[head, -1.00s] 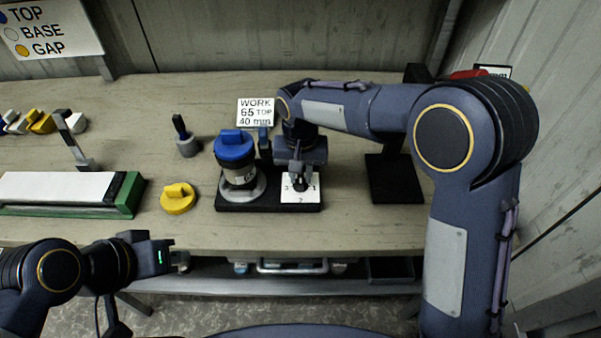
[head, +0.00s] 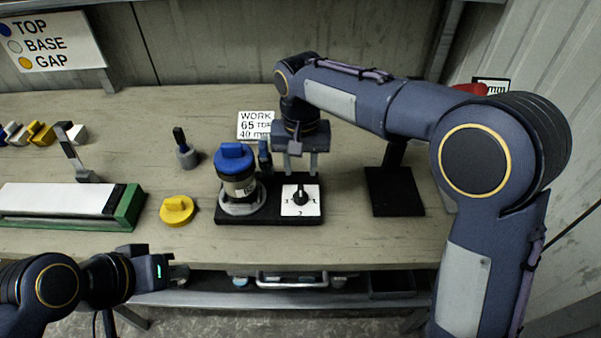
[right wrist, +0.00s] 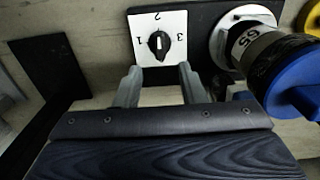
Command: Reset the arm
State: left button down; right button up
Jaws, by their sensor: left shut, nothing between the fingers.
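My right gripper (head: 300,168) is raised behind the black rotary knob (head: 300,196), its two fingers apart with nothing between them. The knob sits on a white plate (head: 290,209) marked 1, 2 and 3, on a black base (head: 267,215). In the right wrist view the fingers of the right gripper (right wrist: 158,82) point towards the knob (right wrist: 159,43) and stand clear of it. My left gripper (head: 178,275) is at the lower left, in front of the bench edge, shut and empty.
A blue-capped cylinder (head: 236,178) stands on the black base left of the knob. A yellow cap (head: 177,210), a grey piece with a black stem (head: 187,157) and a green-ended white block (head: 129,208) lie further left. A black stand (head: 394,192) is at right.

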jog(key=shift+r, duration=0.1)
dwell(0.4)
jog(key=s+d+r+y, duration=0.1)
jog(key=s+d+r, duration=0.1)
jog(key=d, duration=0.3)
jog(key=s+d+r+y, duration=0.1)
jog(key=s+d+r, duration=0.15)
jog(key=d, duration=0.35)
jog(key=s+d+f+t, duration=0.1)
jog(key=s+d+t, duration=0.1)
jog(key=s, duration=0.4)
jog(key=s+d+f+m+t+y, duration=0.1)
jog(key=s+d+f, duration=0.1)
jog(key=s+d, duration=0.2)
jog(key=s+d+f+t, duration=0.1)
jog(key=s+d+t, duration=0.1)
jog(key=s, duration=0.7)
jog(key=shift+s+d+f+m+t+y, duration=0.3)
jog(key=shift+d+y, duration=0.1)
jog(key=shift+d, duration=0.45)
